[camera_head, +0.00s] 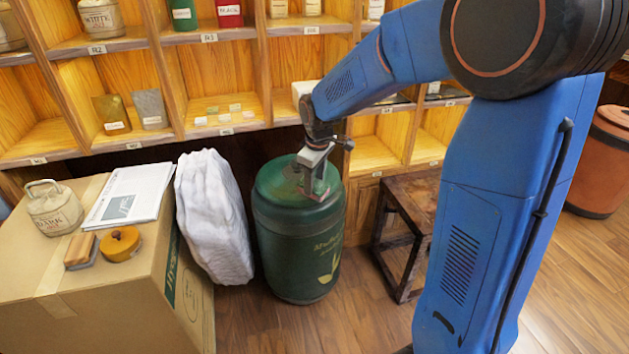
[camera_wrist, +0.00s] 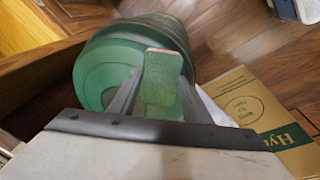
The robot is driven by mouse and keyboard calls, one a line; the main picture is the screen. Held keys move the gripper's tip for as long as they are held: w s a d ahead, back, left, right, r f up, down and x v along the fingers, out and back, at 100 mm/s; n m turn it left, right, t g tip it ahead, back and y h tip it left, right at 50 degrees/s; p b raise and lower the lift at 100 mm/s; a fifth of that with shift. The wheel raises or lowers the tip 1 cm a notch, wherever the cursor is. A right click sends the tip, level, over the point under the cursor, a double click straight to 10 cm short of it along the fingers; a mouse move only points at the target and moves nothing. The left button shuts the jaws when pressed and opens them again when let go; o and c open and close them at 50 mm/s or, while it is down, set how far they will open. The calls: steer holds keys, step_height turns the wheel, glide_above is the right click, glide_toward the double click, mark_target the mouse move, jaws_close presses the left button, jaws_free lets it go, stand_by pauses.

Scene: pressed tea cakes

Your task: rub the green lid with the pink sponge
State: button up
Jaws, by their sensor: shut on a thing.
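The green lid (camera_head: 274,186) tops a large dark green canister (camera_head: 300,250) standing on the floor. In the wrist view the lid (camera_wrist: 97,75) lies behind and left of the fingers. My gripper (camera_head: 316,188) is over the right part of the lid, fingers pointing down. In the wrist view my gripper (camera_wrist: 160,105) is shut on a flat block, the sponge (camera_wrist: 162,84), with a green face and a thin pinkish edge. The sponge is hard to make out in the head view. I cannot tell whether it touches the lid.
A white cloth sack (camera_head: 211,215) stands close left of the canister. A cardboard box (camera_head: 100,310) at the left bears a newspaper, a bag, a brush and a round wooden piece. Wooden shelves (camera_head: 220,100) rise behind. A dark stool (camera_head: 405,205) stands to the right.

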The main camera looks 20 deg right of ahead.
steer(key=shift+w+f, duration=0.25)
steer(key=shift+f, duration=0.85)
stand_by(0.4)
steer(key=shift+w+r, duration=0.15)
steer(key=shift+w, duration=0.9)
steer(key=shift+w+r, duration=0.2)
steer(key=shift+w, duration=0.8)
steer(key=shift+w+r, duration=0.15)
steer(key=shift+w, duration=0.9)
steer(key=shift+a+r, duration=0.2)
steer(key=shift+a, duration=0.65)
steer(key=shift+c, duration=0.7)
steer(key=shift+s+a+f, duration=0.1)
steer(key=shift+s+f, duration=0.05)
steer(key=shift+s, duration=0.75)
steer(key=shift+c, duration=0.2)
steer(key=shift+s+f, duration=0.2)
steer(key=shift+s, duration=0.55)
steer(key=shift+s+f, duration=0.15)
steer(key=shift+s, duration=0.55)
steer(key=shift+s+f, duration=0.2)
steer(key=shift+s, duration=0.55)
steer(key=shift+a+f, duration=0.1)
steer(key=shift+a, duration=0.55)
steer(key=shift+w+r, duration=0.2)
steer(key=shift+w, duration=0.8)
steer(key=shift+w+r, duration=0.2)
steer(key=shift+w, duration=0.85)
steer(key=shift+w+r, duration=0.2)
steer(key=shift+w, duration=0.8)
